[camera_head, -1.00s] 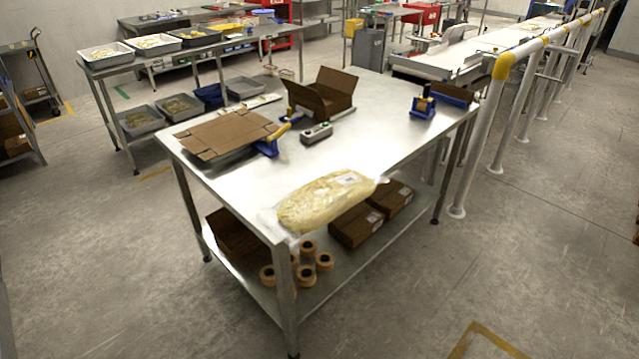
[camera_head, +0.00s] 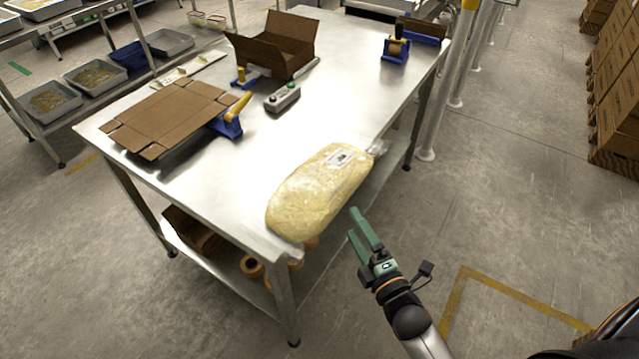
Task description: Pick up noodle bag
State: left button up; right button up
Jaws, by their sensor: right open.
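The noodle bag (camera_head: 318,190) is a large clear bag of pale yellow noodles with a white label. It lies on the steel table (camera_head: 180,190) along its front edge, its clear ends pointing to the back right and the front left. My right gripper (camera_head: 359,225), with green fingers, is in front of the table edge, just right of the bag and apart from it. It is open and empty. My left gripper is not in view.
On the table are flat cardboard (camera_head: 165,117), an open carton (camera_head: 275,48), blue tape dispensers (camera_head: 229,117) and a grey control box (camera_head: 282,97). Tape rolls (camera_head: 252,267) lie on the lower shelf. Stacked cartons (camera_head: 615,110) stand at the right. The floor beside my right arm is clear.

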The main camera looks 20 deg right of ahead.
aim_at(338, 202)
jog(key=w, duration=0.9)
jog(key=shift+w+a+f, duration=0.1)
jog(key=shift+a+f, duration=0.1)
jog(key=shift+a, duration=0.1)
jog(key=shift+s+f, duration=0.2)
jog(key=shift+f, duration=0.1)
grip_shut()
jog(key=shift+r, duration=0.2)
